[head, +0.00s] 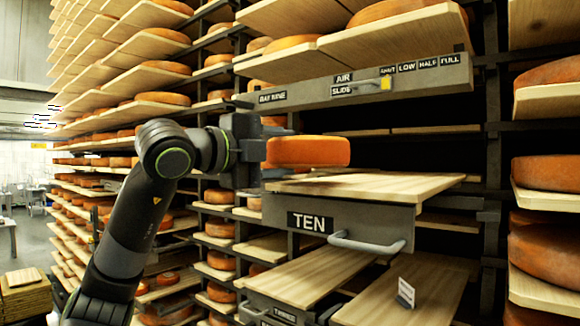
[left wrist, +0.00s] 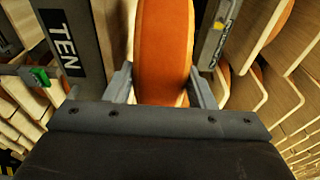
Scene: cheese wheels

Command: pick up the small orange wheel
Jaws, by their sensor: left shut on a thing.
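The small orange wheel (head: 308,152) is in the middle of the head view, level and above the wooden board of the drawer marked TEN (head: 350,188). My left gripper (head: 270,150) comes in from the left and is shut on the wheel's left side. In the left wrist view the wheel (left wrist: 163,50) stands between the two fingers of the left gripper (left wrist: 165,90). A gap shows between the wheel and the board in the head view. The wheel's left edge is hidden by the gripper. My right gripper is not in view.
An upper panel (head: 350,85) with labels AIR, SLIDE, LOW, HALF and FULL hangs above the wheel and carries a slider with a yellow knob (head: 386,84). The TEN drawer has a grey handle (head: 365,245). Racks of other orange wheels stand left and right (head: 545,172).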

